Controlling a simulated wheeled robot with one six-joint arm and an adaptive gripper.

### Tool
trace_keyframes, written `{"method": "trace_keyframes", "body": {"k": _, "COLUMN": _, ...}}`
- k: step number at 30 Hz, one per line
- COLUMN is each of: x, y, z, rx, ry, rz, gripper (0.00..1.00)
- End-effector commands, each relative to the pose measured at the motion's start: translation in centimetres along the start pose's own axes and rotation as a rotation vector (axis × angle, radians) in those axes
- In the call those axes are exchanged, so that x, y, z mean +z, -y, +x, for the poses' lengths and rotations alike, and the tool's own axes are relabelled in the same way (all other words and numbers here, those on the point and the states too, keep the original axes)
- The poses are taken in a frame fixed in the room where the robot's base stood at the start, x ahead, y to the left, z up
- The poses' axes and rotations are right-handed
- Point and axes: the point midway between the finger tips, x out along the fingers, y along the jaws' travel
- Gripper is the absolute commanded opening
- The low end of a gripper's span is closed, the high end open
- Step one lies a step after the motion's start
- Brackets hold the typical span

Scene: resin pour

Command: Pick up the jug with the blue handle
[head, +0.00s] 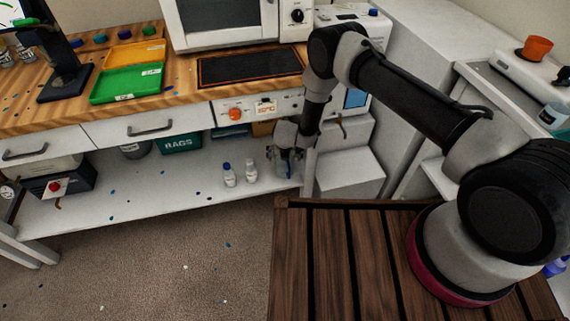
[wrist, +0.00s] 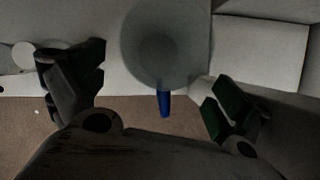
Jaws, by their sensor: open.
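The jug (wrist: 165,45) shows in the wrist view as a translucent grey round vessel seen from above. Its blue handle (wrist: 164,103) points down in the picture, toward my gripper. My gripper (wrist: 155,95) is open, with one finger to the left and one to the right of the handle. Neither finger visibly touches the jug. In the head view my gripper (head: 288,165) is at the right end of the white lower shelf, and the jug (head: 283,170) is mostly hidden behind it.
Two small white bottles, one blue-capped (head: 228,175) and one white-capped (head: 251,172), stand on the lower shelf (head: 150,200) left of my gripper. A green RAGS bin (head: 180,144) is farther left. The drawers (head: 150,125) hang above the shelf. A grey stepped cabinet (head: 350,172) stands right.

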Motion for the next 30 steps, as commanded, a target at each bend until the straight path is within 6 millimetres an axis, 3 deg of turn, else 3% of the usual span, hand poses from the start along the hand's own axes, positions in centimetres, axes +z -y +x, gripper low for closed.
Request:
{"method": "trace_keyframes", "body": {"k": 4, "x": 1.1, "y": -0.1, "z": 0.8, "rx": 0.001, "ry": 0.001, "rz": 0.001, "gripper": 1.0}}
{"method": "trace_keyframes", "body": {"k": 12, "x": 0.9, "y": -0.1, "z": 5.0, "rx": 0.001, "ry": 0.001, "rz": 0.001, "gripper": 1.0}}
{"method": "trace_keyframes", "body": {"k": 20, "x": 1.1, "y": -0.1, "z": 5.4, "rx": 0.001, "ry": 0.001, "rz": 0.0, "gripper": 1.0}}
{"method": "trace_keyframes", "body": {"k": 23, "x": 1.1, "y": -0.1, "z": 5.4, "rx": 0.001, "ry": 0.001, "rz": 0.0, "gripper": 0.87}}
{"method": "trace_keyframes", "body": {"k": 27, "x": 1.0, "y": -0.1, "z": 5.4, "rx": 0.001, "ry": 0.001, "rz": 0.0, "gripper": 0.62}}
{"method": "trace_keyframes", "body": {"k": 30, "x": 1.1, "y": -0.1, "z": 5.4, "rx": 0.001, "ry": 0.001, "rz": 0.0, "gripper": 0.58}}
